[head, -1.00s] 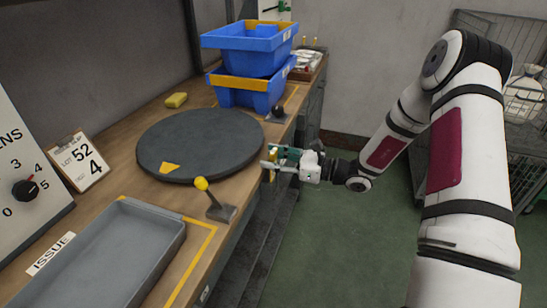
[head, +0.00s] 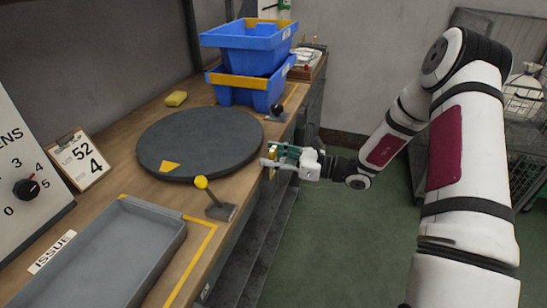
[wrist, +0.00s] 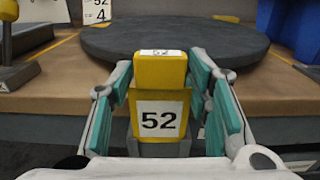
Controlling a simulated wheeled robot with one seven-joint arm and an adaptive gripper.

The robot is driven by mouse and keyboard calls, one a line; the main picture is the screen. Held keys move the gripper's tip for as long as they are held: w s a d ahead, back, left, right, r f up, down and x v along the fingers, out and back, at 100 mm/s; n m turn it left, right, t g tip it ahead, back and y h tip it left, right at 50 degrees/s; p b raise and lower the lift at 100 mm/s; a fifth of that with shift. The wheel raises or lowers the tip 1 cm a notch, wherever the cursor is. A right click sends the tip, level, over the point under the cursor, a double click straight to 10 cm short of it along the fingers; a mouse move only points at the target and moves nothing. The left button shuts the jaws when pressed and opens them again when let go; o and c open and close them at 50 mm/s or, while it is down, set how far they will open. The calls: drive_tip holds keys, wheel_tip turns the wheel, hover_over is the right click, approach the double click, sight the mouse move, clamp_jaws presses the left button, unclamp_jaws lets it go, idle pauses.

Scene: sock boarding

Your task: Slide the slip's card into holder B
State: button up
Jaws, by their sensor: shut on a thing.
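A yellow card-like piece labelled 52 (wrist: 160,78) stands upright between the teal finger pads of my gripper (wrist: 160,95) in the wrist view. My gripper is shut on it. In the head view my gripper (head: 273,165) is at the bench's right edge, beside the dark round table, and the yellow piece (head: 270,174) shows only as a small strip. A clipboard slip (head: 80,158) reading LOT 52 and 4 leans at the left of the bench. I cannot make out a holder marked B.
The dark turntable (head: 200,135) carries a yellow mark (head: 170,167). A yellow-knobbed lever (head: 215,200) stands in front of it. A grey ISSUE tray (head: 128,250) lies nearer. Stacked blue bins (head: 247,60) stand behind. A yellow block (head: 176,99) lies at the back.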

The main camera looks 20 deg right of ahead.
drive_tip(key=shift+r+p, duration=0.4)
drive_tip(key=shift+r, duration=0.35)
drive_tip(key=shift+p, duration=0.35)
idle(1.2)
drive_tip(key=shift+f+b, duration=0.75)
drive_tip(key=shift+f, duration=0.65)
drive_tip(key=o, duration=1)
drive_tip(key=shift+d, duration=0.1)
drive_tip(key=v, duration=1.1)
drive_tip(key=shift+s+d, duration=0.25)
drive_tip(key=shift+s, duration=0.05)
